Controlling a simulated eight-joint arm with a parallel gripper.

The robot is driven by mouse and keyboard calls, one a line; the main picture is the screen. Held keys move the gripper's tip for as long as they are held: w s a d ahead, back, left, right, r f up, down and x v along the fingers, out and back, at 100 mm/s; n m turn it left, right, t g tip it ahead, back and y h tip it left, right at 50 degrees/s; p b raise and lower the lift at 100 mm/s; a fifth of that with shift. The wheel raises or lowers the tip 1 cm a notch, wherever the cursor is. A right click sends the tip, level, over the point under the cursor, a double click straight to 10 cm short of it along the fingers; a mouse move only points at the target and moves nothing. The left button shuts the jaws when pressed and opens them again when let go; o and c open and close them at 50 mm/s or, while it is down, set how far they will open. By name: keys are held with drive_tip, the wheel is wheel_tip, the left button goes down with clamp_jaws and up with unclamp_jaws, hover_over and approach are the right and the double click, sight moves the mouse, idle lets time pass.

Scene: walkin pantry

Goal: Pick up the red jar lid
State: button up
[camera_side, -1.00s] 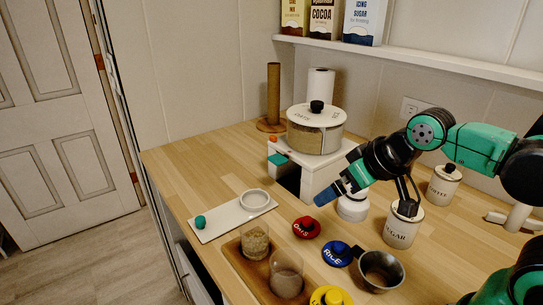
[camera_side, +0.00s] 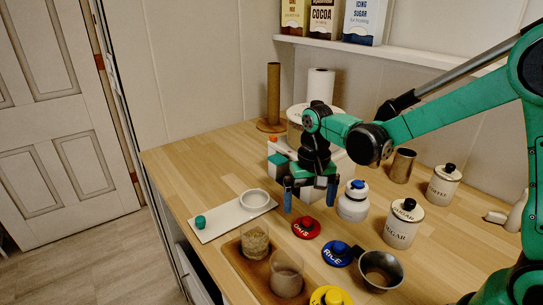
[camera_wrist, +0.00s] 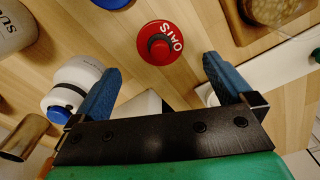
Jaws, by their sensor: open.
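The red jar lid (camera_side: 306,228), lettered OATS and with a dark knob, lies on the wooden counter. In the wrist view the red lid (camera_wrist: 160,43) shows beyond the fingertips, near the middle of the gap between them. My gripper (camera_side: 310,200) points down, open and empty, above the counter just behind the lid. In the wrist view its two blue fingers (camera_wrist: 161,75) stand wide apart. Nothing hides the lid in either view.
A white jar with a blue cap (camera_side: 353,202) stands close to the right of my gripper. A tray (camera_side: 232,252) with glass jars is at left.

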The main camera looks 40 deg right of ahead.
sight(308, 219)
drive_tip(key=shift+f, duration=2.75)
drive_tip(key=c, duration=1.1)
